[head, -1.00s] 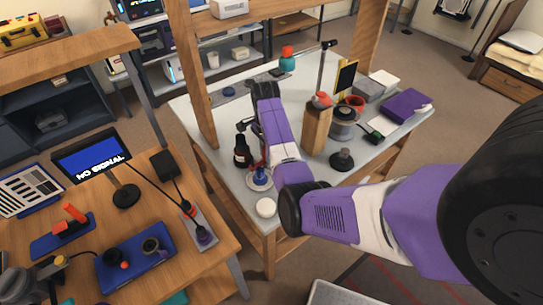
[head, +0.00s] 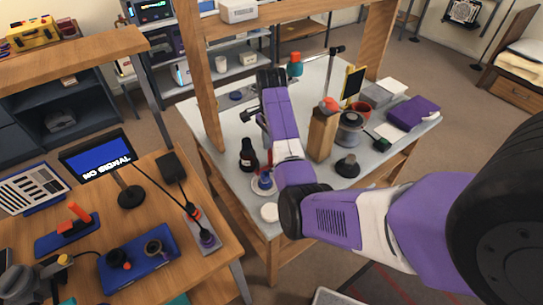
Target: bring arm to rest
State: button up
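My purple and white arm reaches from the right edge across the front of the grey-topped workbench (head: 228,150). Its forearm points away toward the back of the bench. The dark far end of the arm (head: 271,78) is above the back part of the bench. My gripper's fingers are hidden behind the arm, so I cannot tell whether they are open or holding anything.
Close to the arm stand a dark bottle (head: 248,156), a wooden block (head: 321,134) and a wire spool (head: 350,130). A purple box (head: 413,112) lies at the bench's right. A monitor (head: 97,158) stands on the left desk. Wooden posts rise from the bench.

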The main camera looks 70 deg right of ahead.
jog(key=shift+r, duration=1.15)
jog(key=w+d+r+n+t+h, duration=0.4)
jog(key=w+d+n+h, duration=0.15)
jog(key=d, duration=0.25)
jog(key=s+a+r+n+t+h, duration=0.1)
jog(key=s+a+r+n+t, duration=0.15)
jog(key=a+n+t, duration=0.75)
jog(key=s+a+r+n+t+h, duration=0.1)
jog(key=s+a+n, duration=0.25)
jog(key=a, duration=1.35)
jog(key=s+a+r+n+y+b, duration=0.1)
jog(key=s+a+n+y, duration=0.4)
jog(key=s+a, duration=1.5)
jog(key=shift+s+r+y, duration=0.45)
jog(key=shift+s+y, duration=0.2)
jog(key=shift+y, duration=0.6)
